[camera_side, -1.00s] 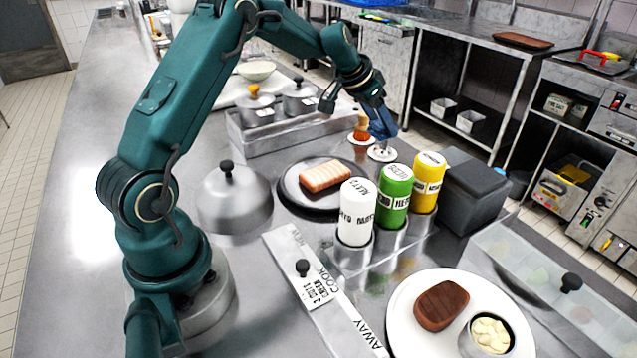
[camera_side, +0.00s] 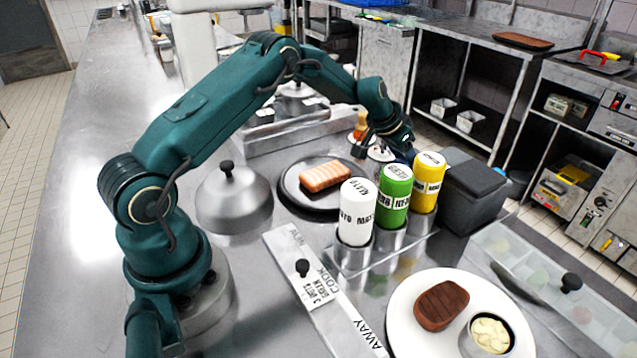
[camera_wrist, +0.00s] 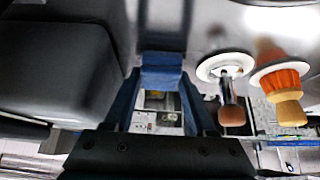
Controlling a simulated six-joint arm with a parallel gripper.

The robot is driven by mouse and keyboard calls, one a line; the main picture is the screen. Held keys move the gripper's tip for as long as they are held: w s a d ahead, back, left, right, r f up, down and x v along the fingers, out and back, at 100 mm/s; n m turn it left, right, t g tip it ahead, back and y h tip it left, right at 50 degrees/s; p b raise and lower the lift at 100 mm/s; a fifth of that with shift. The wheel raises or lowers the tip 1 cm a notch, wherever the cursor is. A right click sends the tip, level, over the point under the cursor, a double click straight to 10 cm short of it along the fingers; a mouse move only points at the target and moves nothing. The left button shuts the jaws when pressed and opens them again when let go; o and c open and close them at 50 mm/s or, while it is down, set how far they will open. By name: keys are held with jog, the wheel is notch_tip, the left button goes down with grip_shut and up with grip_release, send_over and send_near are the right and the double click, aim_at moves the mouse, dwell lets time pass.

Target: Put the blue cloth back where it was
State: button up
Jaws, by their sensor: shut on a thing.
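The blue cloth (camera_wrist: 162,70) shows between the fingers of my gripper (camera_wrist: 160,112) in the wrist view, so my gripper is shut on it. In the side view my gripper (camera_side: 392,148) is low behind the green and yellow bottles, beside the dark grey box, and the cloth there is mostly hidden. I cannot tell whether the cloth touches the counter.
The dark grey box (camera_side: 478,185) stands close right of my gripper. The green bottle (camera_side: 394,192) and yellow bottle (camera_side: 429,180) stand in front. Two white saucers, one with a brown-tipped tool (camera_wrist: 231,115), one with an orange brush (camera_wrist: 282,82), are alongside.

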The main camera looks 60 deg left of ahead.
jog(key=o, duration=1.2)
jog(key=shift+f, duration=0.1)
jog(key=shift+r, duration=0.3)
jog(key=s+d+r, duration=0.3)
jog(key=s+r, duration=0.4)
jog(key=r, duration=0.1)
jog(key=s+d+r, duration=0.3)
jog(key=s+r, duration=0.4)
jog(key=shift+g, duration=0.6)
jog(key=s+d, duration=0.1)
jog(key=s, duration=0.5)
jog(key=s+d, duration=0.2)
jog(key=s, duration=0.5)
jog(key=s+d, duration=0.2)
jog(key=s, duration=0.5)
jog(key=shift+f, duration=0.3)
